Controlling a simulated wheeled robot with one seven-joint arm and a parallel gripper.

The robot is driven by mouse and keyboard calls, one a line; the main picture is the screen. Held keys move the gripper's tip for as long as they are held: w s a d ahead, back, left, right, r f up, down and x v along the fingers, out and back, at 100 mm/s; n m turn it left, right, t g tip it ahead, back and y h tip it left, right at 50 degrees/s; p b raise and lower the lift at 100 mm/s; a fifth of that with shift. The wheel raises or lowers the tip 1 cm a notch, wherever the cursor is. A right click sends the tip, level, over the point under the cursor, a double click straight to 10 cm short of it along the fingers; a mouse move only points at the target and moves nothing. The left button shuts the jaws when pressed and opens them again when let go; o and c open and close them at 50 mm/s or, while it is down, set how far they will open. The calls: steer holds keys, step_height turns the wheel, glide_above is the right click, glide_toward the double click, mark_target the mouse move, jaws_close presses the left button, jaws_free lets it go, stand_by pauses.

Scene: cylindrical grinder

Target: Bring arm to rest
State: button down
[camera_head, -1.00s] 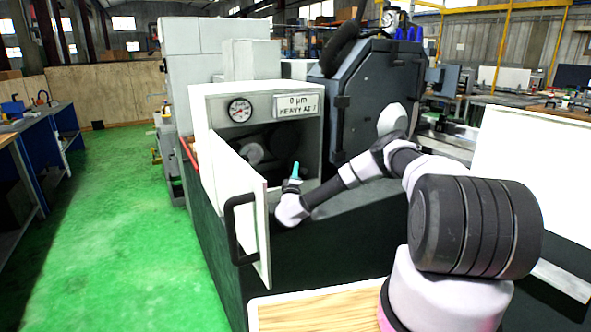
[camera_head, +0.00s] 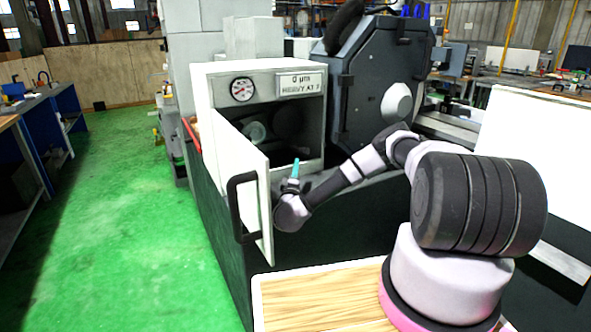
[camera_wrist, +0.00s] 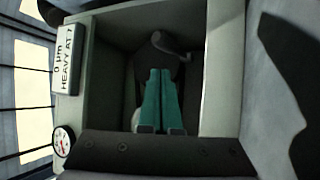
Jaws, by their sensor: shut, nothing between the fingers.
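My gripper (camera_head: 295,170) has teal fingers and is in front of the open compartment of the white machine housing (camera_head: 262,65), right of its swung-open door (camera_head: 243,170). In the wrist view the two teal fingers (camera_wrist: 161,95) lie side by side, closed, with nothing between them. They point toward the compartment's dark inside, where a grey rounded part (camera_wrist: 168,48) shows behind them. In the head view my arm bends down from the right to the gripper.
A dial gauge (camera_head: 242,90) and a label plate (camera_head: 300,83) sit above the opening. A dark grey machine cover (camera_head: 375,85) stands behind my arm. The green floor (camera_head: 120,230) at left is clear.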

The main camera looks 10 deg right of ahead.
steer(key=shift+v, duration=0.75)
